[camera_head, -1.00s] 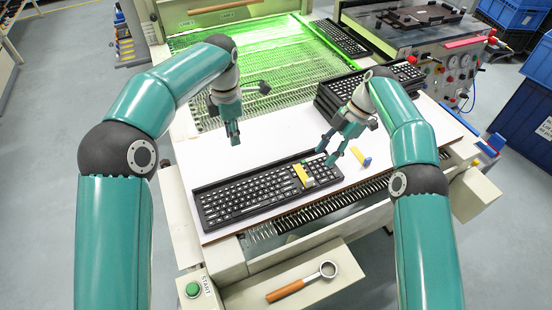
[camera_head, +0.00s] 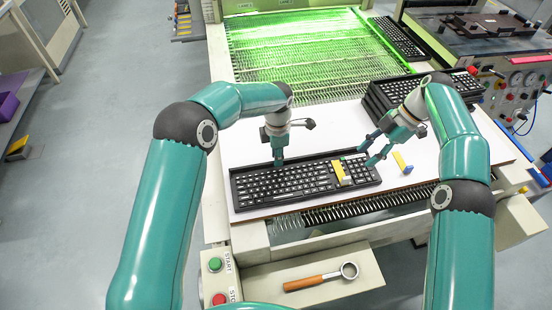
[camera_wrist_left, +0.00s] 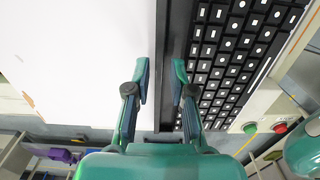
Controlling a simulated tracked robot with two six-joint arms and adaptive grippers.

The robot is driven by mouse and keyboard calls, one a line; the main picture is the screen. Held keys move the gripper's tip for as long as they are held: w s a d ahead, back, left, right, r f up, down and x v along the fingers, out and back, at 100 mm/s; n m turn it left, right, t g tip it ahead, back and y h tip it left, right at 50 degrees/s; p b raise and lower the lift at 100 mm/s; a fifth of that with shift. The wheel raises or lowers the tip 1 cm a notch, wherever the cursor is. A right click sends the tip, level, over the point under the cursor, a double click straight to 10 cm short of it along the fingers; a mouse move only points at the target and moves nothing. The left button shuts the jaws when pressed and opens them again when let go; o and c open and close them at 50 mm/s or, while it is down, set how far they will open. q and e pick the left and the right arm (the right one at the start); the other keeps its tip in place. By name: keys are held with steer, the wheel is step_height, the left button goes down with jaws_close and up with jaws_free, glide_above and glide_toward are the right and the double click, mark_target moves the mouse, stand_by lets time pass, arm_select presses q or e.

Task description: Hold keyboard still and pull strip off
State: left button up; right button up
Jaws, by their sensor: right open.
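A black keyboard (camera_head: 270,187) with white-marked keys lies on the white tabletop, in a dark frame. A yellow strip (camera_head: 338,170) lies across its keys toward the right, with a pale piece beside it. My left gripper (camera_head: 278,164) is down at the keyboard's back edge. In the left wrist view its fingers (camera_wrist_left: 161,80) are apart, one on each side of the dark rim; whether they touch it I cannot tell. My right gripper (camera_head: 367,151) is open and empty, its fingertips near the keyboard's back right corner.
A yellow piece (camera_head: 399,160) and a blue piece (camera_head: 408,169) lie right of the keyboard. Stacked keyboards (camera_head: 385,97) stand behind my right gripper. A green-lit mesh conveyor (camera_head: 290,55) is at the back. A wooden-handled tool (camera_head: 310,282) lies on the front ledge.

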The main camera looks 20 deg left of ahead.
arm_select(q)
steer(key=shift+f, duration=1.1)
jaws_close()
stand_by(0.3)
